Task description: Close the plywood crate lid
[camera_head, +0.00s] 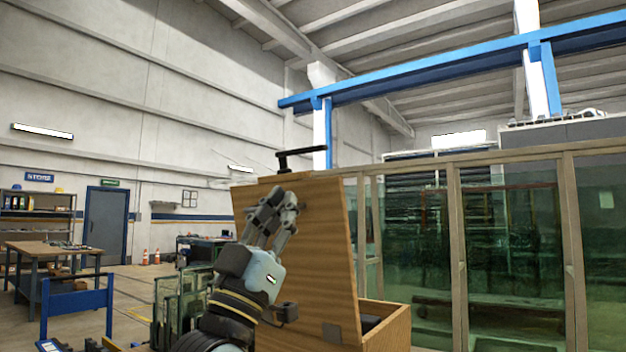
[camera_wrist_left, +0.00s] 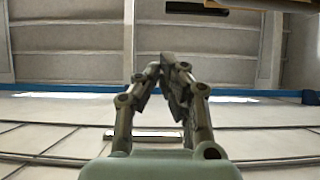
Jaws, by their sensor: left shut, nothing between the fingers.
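The plywood crate lid (camera_head: 325,250) stands raised, close to upright, in the head view. A black handle (camera_head: 300,158) sits at its top edge. The crate body (camera_head: 396,326) shows low behind the lid's right side, with something dark inside it; the rest is hidden. My left gripper (camera_head: 284,198) is in front of the lid's left part, pointing up, below the handle. I cannot tell whether it touches the lid. In the left wrist view the fingers (camera_wrist_left: 167,66) meet at the tips, with nothing between them. My right gripper is not in view.
A glass-panelled enclosure (camera_head: 455,250) stands behind and right of the crate. Glass sheets in a rack (camera_head: 180,305) stand left of my left arm. A workbench (camera_head: 45,255) and a blue frame (camera_head: 75,300) are farther left. The air above the lid is clear.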

